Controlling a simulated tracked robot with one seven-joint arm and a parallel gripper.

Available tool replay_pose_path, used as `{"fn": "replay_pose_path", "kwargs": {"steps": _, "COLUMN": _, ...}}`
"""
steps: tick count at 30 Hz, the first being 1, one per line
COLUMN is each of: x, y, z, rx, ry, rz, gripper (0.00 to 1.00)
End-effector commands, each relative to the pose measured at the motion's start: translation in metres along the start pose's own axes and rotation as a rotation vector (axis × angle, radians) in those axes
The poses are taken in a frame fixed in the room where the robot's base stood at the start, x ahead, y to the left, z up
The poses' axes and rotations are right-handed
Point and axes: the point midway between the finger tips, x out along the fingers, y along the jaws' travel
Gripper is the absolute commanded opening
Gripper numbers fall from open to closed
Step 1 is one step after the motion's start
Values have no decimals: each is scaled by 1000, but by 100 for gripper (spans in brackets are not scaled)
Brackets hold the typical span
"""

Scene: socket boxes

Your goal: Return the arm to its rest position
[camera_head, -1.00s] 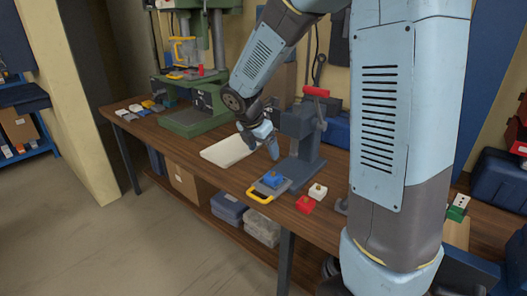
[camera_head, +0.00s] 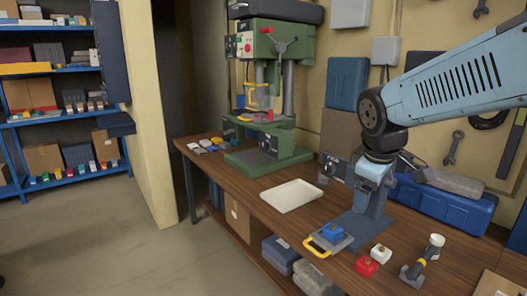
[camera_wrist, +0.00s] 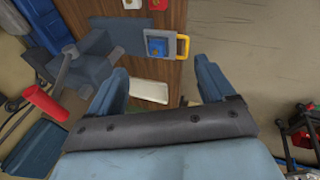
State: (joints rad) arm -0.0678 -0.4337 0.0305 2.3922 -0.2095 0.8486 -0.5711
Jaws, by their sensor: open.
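My gripper (camera_wrist: 160,85) is open and empty, its two blue fingers spread apart in the wrist view. In the head view my arm comes in from the upper right and its hand (camera_head: 374,172) points down in front of the grey vise (camera_head: 362,228); the fingertips are hard to make out there. The wrist view shows the workbench (camera_wrist: 165,60) below the fingers.
A red box (camera_head: 366,266) and a white box (camera_head: 381,254) stand near the bench's front edge. A white tray (camera_head: 291,196) lies empty. A green drill press (camera_head: 268,90) stands behind it. A blue toolbox (camera_head: 443,205) is behind my arm. The floor at left is clear.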

Motion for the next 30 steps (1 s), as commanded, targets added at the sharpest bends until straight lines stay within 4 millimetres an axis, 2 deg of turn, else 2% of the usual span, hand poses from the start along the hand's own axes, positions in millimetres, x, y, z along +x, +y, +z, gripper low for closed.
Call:
{"fn": "replay_pose_path", "kwargs": {"steps": 6, "x": -32, "y": -23, "z": 34, "rx": 405, "ry": 90, "rz": -17, "gripper": 82}}
{"fn": "replay_pose_path", "kwargs": {"steps": 13, "x": -51, "y": -45, "z": 56, "rx": 717, "ry": 160, "rz": -57, "gripper": 82}}
{"fn": "replay_pose_path", "kwargs": {"steps": 18, "x": -55, "y": -51, "z": 61, "rx": 807, "ry": 178, "rz": -73, "gripper": 82}}
{"fn": "replay_pose_path", "kwargs": {"steps": 30, "x": -55, "y": -51, "z": 61, "rx": 814, "ry": 179, "rz": -75, "gripper": 82}}
